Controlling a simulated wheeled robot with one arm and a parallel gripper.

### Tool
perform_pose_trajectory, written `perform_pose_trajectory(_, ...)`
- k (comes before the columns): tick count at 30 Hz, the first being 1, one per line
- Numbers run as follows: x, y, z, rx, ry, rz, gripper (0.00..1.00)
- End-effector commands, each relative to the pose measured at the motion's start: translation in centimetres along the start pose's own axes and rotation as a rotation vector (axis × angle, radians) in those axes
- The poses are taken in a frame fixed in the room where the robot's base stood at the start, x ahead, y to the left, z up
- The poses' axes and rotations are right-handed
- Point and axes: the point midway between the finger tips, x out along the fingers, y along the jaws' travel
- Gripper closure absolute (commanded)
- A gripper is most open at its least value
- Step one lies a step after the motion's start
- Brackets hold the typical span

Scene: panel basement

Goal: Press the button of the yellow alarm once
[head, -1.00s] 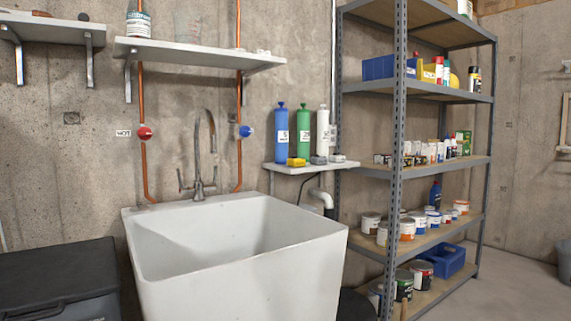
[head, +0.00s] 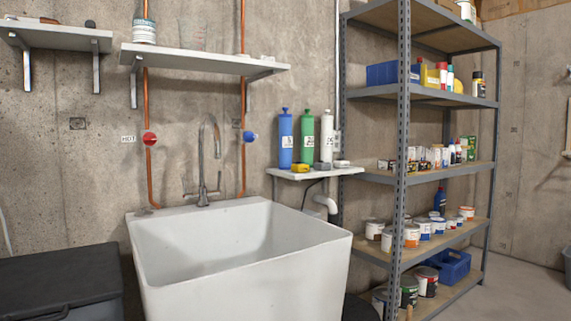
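My gripper is not in view.
A large white sink (head: 240,272) stands in front, left of the small shelf. A metal shelving unit (head: 403,110) with cans and bottles stands close on the right. A dark lidded bin (head: 60,280) is at lower left. Some floor (head: 520,297) is open at far right.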

Motion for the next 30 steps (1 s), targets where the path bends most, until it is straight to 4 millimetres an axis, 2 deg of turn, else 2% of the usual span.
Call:
perform_pose_trajectory(2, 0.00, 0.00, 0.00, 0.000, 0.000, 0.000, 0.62)
perform_pose_trajectory(12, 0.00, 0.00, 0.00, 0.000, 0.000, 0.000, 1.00)
perform_pose_trajectory(30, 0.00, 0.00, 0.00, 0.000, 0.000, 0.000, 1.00)
